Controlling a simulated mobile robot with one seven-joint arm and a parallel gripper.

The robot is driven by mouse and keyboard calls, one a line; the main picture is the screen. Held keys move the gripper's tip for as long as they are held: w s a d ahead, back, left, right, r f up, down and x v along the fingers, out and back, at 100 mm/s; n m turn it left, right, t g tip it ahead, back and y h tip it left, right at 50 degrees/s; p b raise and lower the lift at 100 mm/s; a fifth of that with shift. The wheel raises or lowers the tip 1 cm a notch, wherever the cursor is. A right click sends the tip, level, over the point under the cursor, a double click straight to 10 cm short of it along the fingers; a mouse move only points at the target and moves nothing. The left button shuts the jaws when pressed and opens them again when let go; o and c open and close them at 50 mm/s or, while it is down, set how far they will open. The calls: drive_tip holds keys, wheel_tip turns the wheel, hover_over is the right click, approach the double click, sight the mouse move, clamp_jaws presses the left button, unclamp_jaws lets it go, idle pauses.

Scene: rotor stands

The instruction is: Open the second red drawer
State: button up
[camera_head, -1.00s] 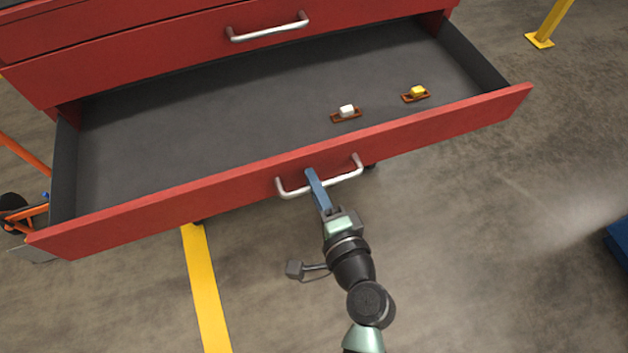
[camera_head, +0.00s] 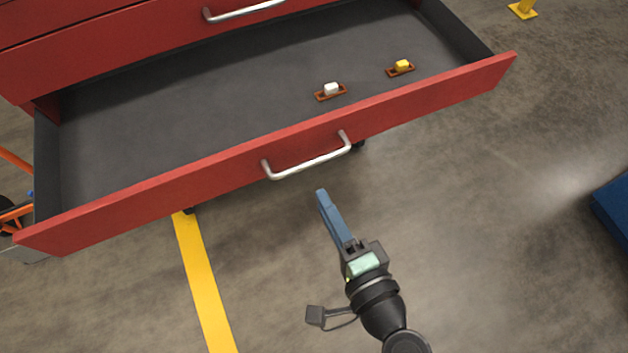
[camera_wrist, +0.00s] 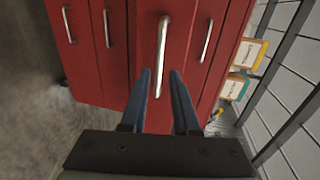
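A red drawer (camera_head: 215,178) stands pulled far out of the red cabinet (camera_head: 70,62), its grey inside showing. Its silver handle (camera_head: 308,164) is on the front panel. My gripper (camera_head: 321,195) is in front of and below the handle in the head view, apart from it. In the wrist view the two blue fingers of my gripper (camera_wrist: 165,75) are parted with nothing between them, and a handle (camera_wrist: 163,50) lies ahead of them. Another closed drawer with a handle (camera_head: 245,10) is above the open one.
In the open drawer lie a white block (camera_head: 331,89) and a yellow block (camera_head: 402,65), each on a small brown holder. A yellow floor stripe (camera_head: 206,290) runs at lower left. A blue object (camera_head: 612,208) is at the right edge. The floor around my gripper is clear.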

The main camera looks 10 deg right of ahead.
drive_tip(key=v, duration=0.2)
drive_tip(key=shift+s+d, duration=0.1)
drive_tip(key=shift+s, duration=0.15)
idle(0.4)
drive_tip(key=w+a+r+n+t, duration=0.1)
drive_tip(key=w+r+n+t, duration=0.1)
drive_tip(key=w+r+n, duration=0.8)
drive_tip(key=w+a+r+n+t+h, duration=0.1)
drive_tip(key=w+r+t, duration=0.15)
drive_tip(key=r, duration=0.85)
drive_tip(key=w+a+r+n+t+h, duration=0.1)
drive_tip(key=w+r, duration=0.2)
drive_tip(key=r, duration=0.7)
drive_tip(key=s+r+t+h+p, duration=0.1)
drive_tip(key=r+p, duration=0.4)
drive_tip(key=r, duration=0.8)
drive_tip(key=s+a+r+n+t+h+p, duration=0.1)
drive_tip(key=s+r+t+p, duration=0.2)
drive_tip(key=r, duration=1)
drive_tip(key=s+a+r+n+t+p, duration=0.1)
drive_tip(key=s+r+t+p, duration=0.2)
drive_tip(key=r+p, duration=0.6)
wheel_tip(320, 180, up, 5)
drive_tip(key=shift+s+a+h, duration=0.2)
drive_tip(key=shift+s+h, duration=0.2)
drive_tip(key=shift+s, duration=0.35)
